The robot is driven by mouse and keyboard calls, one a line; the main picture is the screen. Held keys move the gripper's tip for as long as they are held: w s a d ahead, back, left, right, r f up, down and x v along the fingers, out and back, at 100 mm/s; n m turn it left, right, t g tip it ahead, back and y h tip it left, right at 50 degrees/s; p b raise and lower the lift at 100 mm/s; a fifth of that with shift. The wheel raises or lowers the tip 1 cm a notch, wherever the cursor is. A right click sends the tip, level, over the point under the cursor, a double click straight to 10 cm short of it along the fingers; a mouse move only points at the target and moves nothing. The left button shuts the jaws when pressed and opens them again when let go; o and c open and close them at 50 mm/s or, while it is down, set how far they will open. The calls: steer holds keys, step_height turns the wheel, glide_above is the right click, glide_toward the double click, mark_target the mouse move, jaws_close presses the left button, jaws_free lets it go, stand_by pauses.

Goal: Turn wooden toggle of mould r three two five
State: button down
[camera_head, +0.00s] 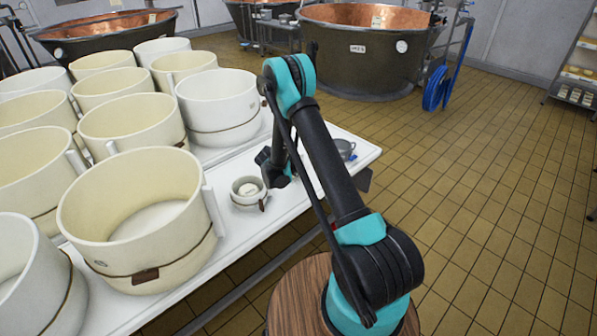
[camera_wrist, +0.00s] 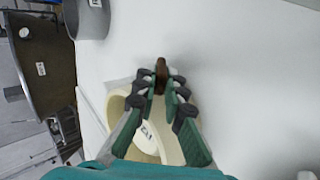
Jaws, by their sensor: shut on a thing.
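A small cream mould (camera_head: 240,203) stands on the white table, with a whitish piece inside it. In the wrist view the mould (camera_wrist: 114,107) lies below and behind my fingers, partly hidden by them. A small label (camera_wrist: 147,132) shows there, too small to read. A brown wooden toggle (camera_wrist: 161,70) sticks out between my fingertips at the mould's side. My gripper (camera_wrist: 163,88) is shut on this toggle. In the head view my gripper (camera_head: 275,172) is at the mould's right side, and the fingertips are hard to make out.
Several large cream moulds (camera_head: 140,225) fill the white table (camera_head: 245,240) to the left. A grey container (camera_head: 344,149) stands on the table beyond my arm; a grey pot (camera_wrist: 88,18) shows in the wrist view. Copper vats (camera_head: 365,60) stand behind. The tiled floor at right is clear.

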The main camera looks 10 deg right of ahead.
steer(key=shift+s+a+f+t+h, duration=0.1)
steer(key=shift+f+t+h, duration=0.05)
steer(key=shift+t+h, duration=0.2)
steer(key=shift+h, duration=0.25)
steer(key=c, duration=1.6)
jaws_free()
steer(key=shift+a, duration=0.1)
steer(key=v, duration=1.2)
steer(key=shift+s+f, duration=0.1)
